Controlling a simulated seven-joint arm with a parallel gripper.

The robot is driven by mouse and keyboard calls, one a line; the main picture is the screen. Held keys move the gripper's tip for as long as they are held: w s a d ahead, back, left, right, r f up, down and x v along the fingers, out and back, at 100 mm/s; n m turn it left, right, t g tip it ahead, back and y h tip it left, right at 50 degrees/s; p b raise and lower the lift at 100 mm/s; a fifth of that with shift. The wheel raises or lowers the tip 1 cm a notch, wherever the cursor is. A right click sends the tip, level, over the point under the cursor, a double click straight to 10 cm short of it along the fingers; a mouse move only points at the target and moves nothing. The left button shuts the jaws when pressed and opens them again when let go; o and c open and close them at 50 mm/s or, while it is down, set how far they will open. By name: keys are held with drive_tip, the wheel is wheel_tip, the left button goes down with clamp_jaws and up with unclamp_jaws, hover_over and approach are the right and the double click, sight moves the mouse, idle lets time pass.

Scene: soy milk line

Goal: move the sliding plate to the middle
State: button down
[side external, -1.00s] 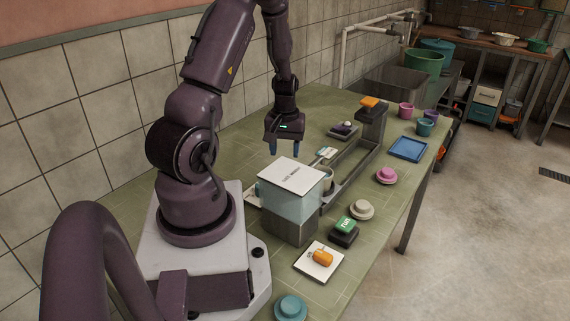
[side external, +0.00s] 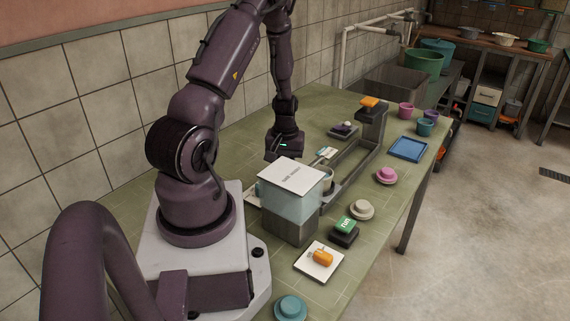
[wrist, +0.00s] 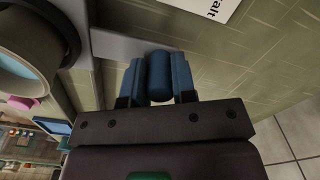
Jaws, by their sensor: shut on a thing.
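In the wrist view my gripper (wrist: 158,80) is shut on a blue upright knob (wrist: 159,75), one finger on each side. The knob stands at the end of a flat grey bar (wrist: 115,45), which looks like part of the sliding plate. The bar runs left toward a round cup (wrist: 22,45) with a dark ring around it. In the side view my gripper (side external: 277,157) is low behind the milky tank (side external: 290,203), which hides the knob and most of the fingers. The cup (side external: 327,181) shows beside the tank, at the near end of the grey track (side external: 352,165).
The lidded tank stands close in front of my gripper. A green run button (side external: 346,225), a white pad (side external: 307,268) with an orange piece, several round lids and a blue tray (side external: 408,149) lie along the right side. A small card (side external: 328,152) lies behind the track.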

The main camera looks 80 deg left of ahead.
drive_tip(key=w+a, duration=0.9)
drive_tip(key=shift+w+a, duration=0.1)
drive_tip(key=shift+a, duration=0.05)
drive_tip(key=c, duration=0.9)
unclamp_jaws()
wheel_tip(320, 180, up, 13)
drive_tip(key=shift+r, duration=0.1)
